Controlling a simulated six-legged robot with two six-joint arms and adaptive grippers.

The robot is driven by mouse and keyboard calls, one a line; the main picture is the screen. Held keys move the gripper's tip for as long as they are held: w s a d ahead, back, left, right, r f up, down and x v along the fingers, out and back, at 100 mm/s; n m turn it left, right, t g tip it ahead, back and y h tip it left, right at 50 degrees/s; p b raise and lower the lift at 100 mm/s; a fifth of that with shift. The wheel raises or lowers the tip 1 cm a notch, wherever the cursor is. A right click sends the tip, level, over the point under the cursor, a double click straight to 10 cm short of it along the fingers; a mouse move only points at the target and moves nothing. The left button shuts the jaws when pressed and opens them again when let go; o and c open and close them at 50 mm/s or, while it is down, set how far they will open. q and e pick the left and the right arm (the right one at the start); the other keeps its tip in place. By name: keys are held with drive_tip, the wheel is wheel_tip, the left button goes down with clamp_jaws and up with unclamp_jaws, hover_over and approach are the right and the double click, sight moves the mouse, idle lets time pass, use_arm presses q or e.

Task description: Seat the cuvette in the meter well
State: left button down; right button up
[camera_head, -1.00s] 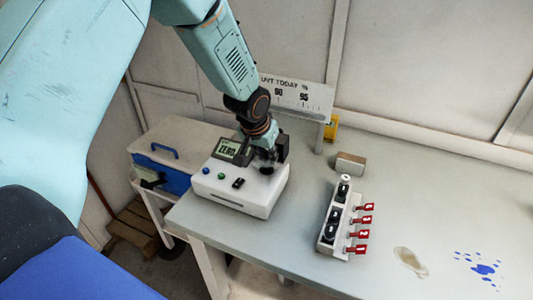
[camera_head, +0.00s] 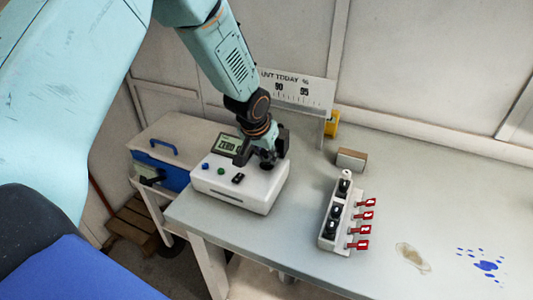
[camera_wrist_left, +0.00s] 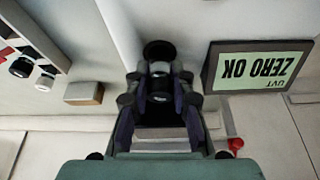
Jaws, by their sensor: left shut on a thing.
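My left gripper (camera_head: 268,162) is over the top right part of the white meter (camera_head: 235,192), whose screen (camera_head: 228,143) reads ZERO OK. In the left wrist view its fingers (camera_wrist_left: 160,100) are shut on a dark-capped cuvette (camera_wrist_left: 161,86). A round black part (camera_wrist_left: 159,50), perhaps the rim of the meter well, shows just beyond the cap. The cuvette's body is hidden, so I cannot tell how deep it sits. My right gripper is not in view.
A white rack (camera_head: 327,243) with several capped cuvettes and red tags stands right of the meter. A small box (camera_head: 351,160) lies behind it. A blue cooler (camera_head: 160,173) stands left. A stain and blue spots mark the otherwise clear right side of the table (camera_head: 430,210).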

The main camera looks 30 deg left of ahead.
use_arm(q)
drive_tip(key=shift+f+b, duration=0.35)
drive_tip(key=shift+f, duration=0.15)
drive_tip(key=c, duration=1.1)
unclamp_jaws()
drive_tip(key=v, duration=1.2)
